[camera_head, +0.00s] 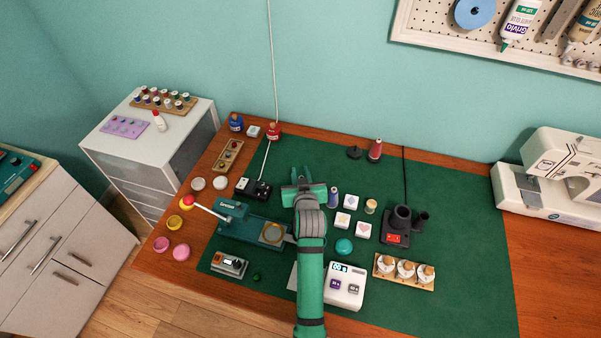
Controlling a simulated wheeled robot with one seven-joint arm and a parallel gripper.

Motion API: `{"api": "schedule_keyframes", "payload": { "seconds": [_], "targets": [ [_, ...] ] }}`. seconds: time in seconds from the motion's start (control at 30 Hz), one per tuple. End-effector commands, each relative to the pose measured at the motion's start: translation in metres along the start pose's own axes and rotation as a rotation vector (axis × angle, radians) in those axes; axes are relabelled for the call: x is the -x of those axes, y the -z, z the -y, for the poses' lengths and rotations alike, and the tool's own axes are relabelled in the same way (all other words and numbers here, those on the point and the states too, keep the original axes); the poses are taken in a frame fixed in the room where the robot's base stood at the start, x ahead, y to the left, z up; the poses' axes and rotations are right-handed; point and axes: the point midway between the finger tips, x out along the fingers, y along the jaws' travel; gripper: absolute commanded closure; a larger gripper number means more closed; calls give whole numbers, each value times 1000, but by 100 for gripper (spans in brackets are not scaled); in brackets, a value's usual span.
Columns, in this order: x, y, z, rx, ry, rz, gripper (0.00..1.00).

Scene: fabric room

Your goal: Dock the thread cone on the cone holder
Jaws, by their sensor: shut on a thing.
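My gripper (301,175) is over the green mat, left of centre, seen from above and behind. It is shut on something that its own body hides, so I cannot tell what. A red cone (375,150) stands upright at the mat's far edge. A small dark round base (355,153) sits just left of it and looks like an empty cone holder spot. A blue-violet cone-shaped spool (333,198) stands just right of my gripper. I cannot tell whether it touches the gripper.
A green machine (250,228) lies left. The sewing machine (550,180) is far right. The mat's right part (460,230) is clear.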

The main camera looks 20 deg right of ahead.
Motion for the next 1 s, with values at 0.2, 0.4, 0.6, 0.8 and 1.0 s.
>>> {"api": "schedule_keyframes", "payload": {
  "seconds": [0.2, 0.4, 0.6, 0.8, 1.0],
  "targets": [
    [0, 0, 0, 0, 0, 0, 71],
    [2, -1, 0, 0, 0, 0, 71],
    [14, 0, 0, -1, 0, 0, 71],
    [28, -1, 0, 0, 1, 1, 71],
    [42, -1, 0, -1, 0, 0, 71]
  ]
}}
